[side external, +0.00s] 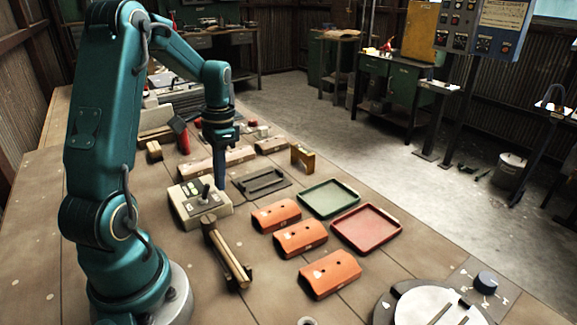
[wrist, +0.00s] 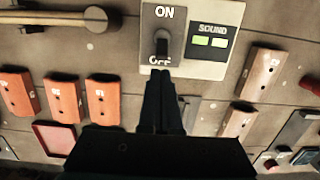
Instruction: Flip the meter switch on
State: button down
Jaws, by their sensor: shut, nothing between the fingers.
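The meter box (side external: 186,207) is a beige block on the bench with a grey switch plate. Its dark switch lever (side external: 205,190) stands up from the plate. In the wrist view the lever (wrist: 162,46) lies between the ON and OFF labels, and its lower end partly covers the OFF label. My gripper (side external: 220,186) points straight down, shut and empty, just right of the lever. In the wrist view my gripper (wrist: 160,76) is at the OFF side of the lever. I cannot tell if it touches the lever.
A mallet (side external: 229,255) lies in front of the box. Orange blocks (side external: 300,238), a green tray (side external: 329,198) and a red tray (side external: 367,228) stand to the right. A dark grey fixture (side external: 262,183) stands behind.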

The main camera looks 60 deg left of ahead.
aim_at(204, 189)
jog(key=shift+s+r, duration=0.25)
jog(key=shift+s, duration=0.25)
jog(key=shift+s+r, duration=0.25)
jog(key=shift+s, duration=0.2)
dwell(0.5)
jog(key=shift+s+r, duration=0.3)
jog(key=shift+s, duration=0.45)
jog(key=shift+r, duration=0.15)
jog(key=shift+r, duration=0.65)
